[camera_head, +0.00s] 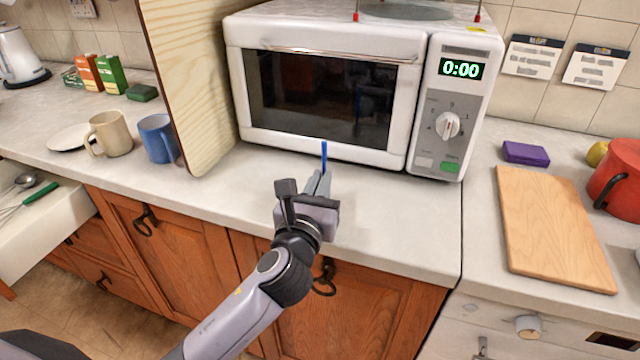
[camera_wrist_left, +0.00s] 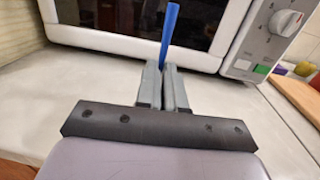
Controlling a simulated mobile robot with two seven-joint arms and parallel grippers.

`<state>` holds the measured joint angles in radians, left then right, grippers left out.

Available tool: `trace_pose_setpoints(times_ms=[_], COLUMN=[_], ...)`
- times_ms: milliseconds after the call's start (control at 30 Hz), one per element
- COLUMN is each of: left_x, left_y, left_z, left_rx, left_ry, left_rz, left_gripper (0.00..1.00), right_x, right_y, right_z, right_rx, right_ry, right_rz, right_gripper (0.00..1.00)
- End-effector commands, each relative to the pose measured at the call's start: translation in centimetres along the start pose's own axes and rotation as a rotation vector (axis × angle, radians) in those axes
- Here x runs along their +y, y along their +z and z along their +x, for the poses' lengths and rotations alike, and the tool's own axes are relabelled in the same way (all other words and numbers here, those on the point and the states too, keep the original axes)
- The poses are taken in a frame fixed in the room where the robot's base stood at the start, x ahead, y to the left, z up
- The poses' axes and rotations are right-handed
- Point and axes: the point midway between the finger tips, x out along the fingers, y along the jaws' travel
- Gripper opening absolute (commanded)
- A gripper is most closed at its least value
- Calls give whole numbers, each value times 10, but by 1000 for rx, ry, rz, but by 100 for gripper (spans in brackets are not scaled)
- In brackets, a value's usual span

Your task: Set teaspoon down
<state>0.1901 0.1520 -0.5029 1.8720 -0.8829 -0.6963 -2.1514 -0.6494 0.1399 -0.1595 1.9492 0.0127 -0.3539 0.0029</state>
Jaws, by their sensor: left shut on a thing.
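My left gripper (camera_head: 318,184) is over the counter (camera_head: 400,222) in front of the microwave. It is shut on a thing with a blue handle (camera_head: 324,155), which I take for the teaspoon. In the left wrist view the blue handle (camera_wrist_left: 170,35) sticks up from between the two grey fingers (camera_wrist_left: 164,86), in front of the microwave door. The spoon's bowl is hidden, and I cannot tell whether the spoon touches the counter. My right gripper is not in view.
The white microwave (camera_head: 330,45) stands close behind the gripper. A wooden panel (camera_head: 195,80), a blue mug (camera_head: 157,138) and a cream mug (camera_head: 112,134) are to the left. A cutting board (camera_head: 552,225) lies to the right. The counter around the gripper is clear.

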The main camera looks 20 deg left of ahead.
Motion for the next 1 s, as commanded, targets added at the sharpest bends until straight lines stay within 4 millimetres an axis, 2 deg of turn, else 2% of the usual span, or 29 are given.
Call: trace_pose_setpoints(times_ms=[133, 233, 600, 667, 767, 1000], left_x=[0, 0, 0, 0, 0, 0], left_y=[-4, -3, 3, 0, -1, -1], left_z=[0, 0, 0, -5, -18, -66], left_rx=[0, 0, -2, 0, 1, 2], left_ry=[0, 0, 0, -1, -2, -3], left_rz=[1, 1, -1, 0, 1, -1], left_gripper=[0, 34, 34, 34, 34, 34], right_x=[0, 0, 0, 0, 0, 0], right_y=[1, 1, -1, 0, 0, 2], right_z=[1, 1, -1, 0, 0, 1], right_rx=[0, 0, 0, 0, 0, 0], right_ry=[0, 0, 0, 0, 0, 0], right_rz=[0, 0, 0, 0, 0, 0], right_gripper=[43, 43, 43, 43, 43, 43])
